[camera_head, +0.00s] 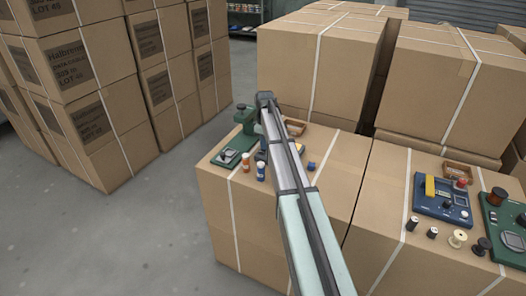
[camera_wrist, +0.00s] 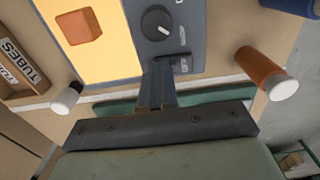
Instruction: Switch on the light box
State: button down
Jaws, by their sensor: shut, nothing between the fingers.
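The light box shows in the wrist view as a grey-blue case (camera_wrist: 190,35) with a bright yellow panel (camera_wrist: 112,45) that looks lit. A round dark knob (camera_wrist: 157,22) with a white mark sits on the case, and a small dark switch (camera_wrist: 180,64) sits below it. An orange block (camera_wrist: 79,26) lies on the panel. My gripper (camera_wrist: 162,68) is shut and empty, its fingertips at the switch; I cannot tell if they touch it. In the head view my arm hides most of the light box, and the fingers cannot be made out.
In the wrist view, an orange tube (camera_wrist: 258,66) with a white cap lies right of my fingers; a white-capped item (camera_wrist: 66,98) and a TUBES tray (camera_wrist: 20,65) lie left. In the head view, a green device (camera_head: 243,118) stands beside the light box. Tall cartons (camera_head: 320,60) stand behind.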

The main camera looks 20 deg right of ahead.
jog(key=shift+r, duration=3.5)
